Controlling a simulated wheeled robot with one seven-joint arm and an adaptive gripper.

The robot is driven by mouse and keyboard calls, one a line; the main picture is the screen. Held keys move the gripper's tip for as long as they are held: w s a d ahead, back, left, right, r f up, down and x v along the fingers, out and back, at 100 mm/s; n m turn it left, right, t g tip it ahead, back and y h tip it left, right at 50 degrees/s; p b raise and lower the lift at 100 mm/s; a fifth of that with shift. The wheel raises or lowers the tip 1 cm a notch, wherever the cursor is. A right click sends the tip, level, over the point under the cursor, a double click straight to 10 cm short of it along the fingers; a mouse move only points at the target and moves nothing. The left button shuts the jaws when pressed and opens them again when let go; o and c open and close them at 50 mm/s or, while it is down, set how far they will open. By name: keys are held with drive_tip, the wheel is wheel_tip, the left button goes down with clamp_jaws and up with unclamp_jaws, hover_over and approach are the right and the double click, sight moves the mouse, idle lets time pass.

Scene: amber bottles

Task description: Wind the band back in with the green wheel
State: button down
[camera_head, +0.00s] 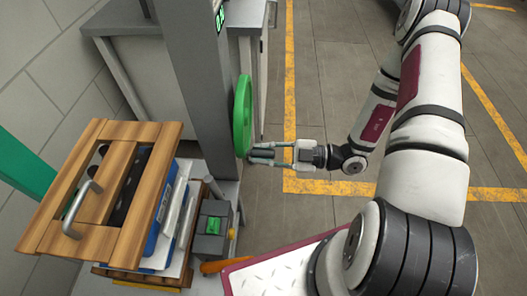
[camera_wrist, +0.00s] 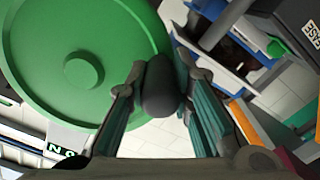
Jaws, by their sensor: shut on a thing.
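The green wheel (camera_head: 242,116) stands upright, seen nearly edge-on, on the right side of a grey post. In the wrist view the green wheel (camera_wrist: 40,62) shows its face, with a round hub, and fills the upper left. A dark rounded handle (camera_wrist: 160,88) stands out near the wheel's rim. My gripper (camera_head: 262,152) is at the wheel's lower right edge. In the wrist view my gripper (camera_wrist: 160,76) has its two fingers closed on either side of the handle. I cannot make out the band for certain in either view.
A wooden frame with a metal handle (camera_head: 84,208) stands at the lower left, beside blue and white panels. The tiled floor with yellow lines (camera_head: 289,100) is clear right of the post.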

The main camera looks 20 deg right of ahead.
drive_tip(key=shift+s+a+f, duration=0.1)
drive_tip(key=shift+s, duration=0.15)
drive_tip(key=c, duration=1.4)
unclamp_jaws()
drive_tip(key=shift+w, duration=0.1)
drive_tip(key=v, duration=1.2)
drive_tip(key=shift+w, duration=0.1)
